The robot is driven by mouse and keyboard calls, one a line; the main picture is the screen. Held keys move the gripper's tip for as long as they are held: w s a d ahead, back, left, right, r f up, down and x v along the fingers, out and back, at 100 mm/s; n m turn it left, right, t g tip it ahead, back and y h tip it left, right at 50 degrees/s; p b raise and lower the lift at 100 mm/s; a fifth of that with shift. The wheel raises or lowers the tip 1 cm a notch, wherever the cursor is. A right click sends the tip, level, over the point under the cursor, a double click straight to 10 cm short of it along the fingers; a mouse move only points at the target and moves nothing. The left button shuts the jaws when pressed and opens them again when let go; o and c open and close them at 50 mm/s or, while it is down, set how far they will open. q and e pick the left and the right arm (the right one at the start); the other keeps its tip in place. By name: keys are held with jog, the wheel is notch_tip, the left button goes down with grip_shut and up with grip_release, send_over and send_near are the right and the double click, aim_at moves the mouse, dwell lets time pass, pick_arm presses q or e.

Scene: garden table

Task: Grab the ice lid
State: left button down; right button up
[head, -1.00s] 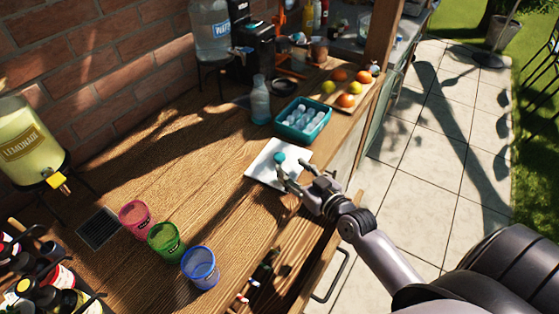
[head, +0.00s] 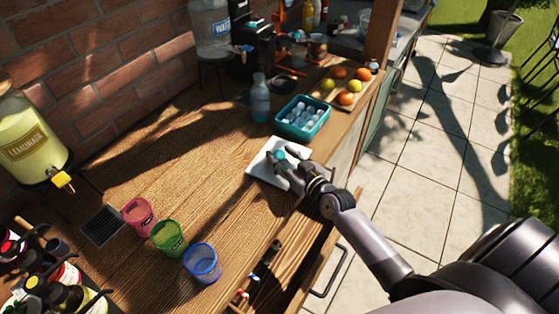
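The ice lid (head: 262,172) is a white square plate with a teal knob (head: 280,155), lying flat on the wooden counter near its right edge. The teal ice bin (head: 281,126) stands uncovered just beyond it, with pale ice pieces inside. My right gripper (head: 285,160) is over the lid from the lower right, its fingers spread on either side of the knob. It looks open; contact with the knob cannot be made out. The gripper hides the lid's right part. My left gripper is not in view.
A pale blue bottle (head: 260,98) and a fruit board (head: 328,98) are near the bin. Red (head: 138,214), green (head: 168,238) and blue (head: 202,264) cups stand at the front. A lemonade dispenser (head: 32,140) is at left. The middle of the counter is clear.

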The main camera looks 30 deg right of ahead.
grip_shut()
dwell(0.3)
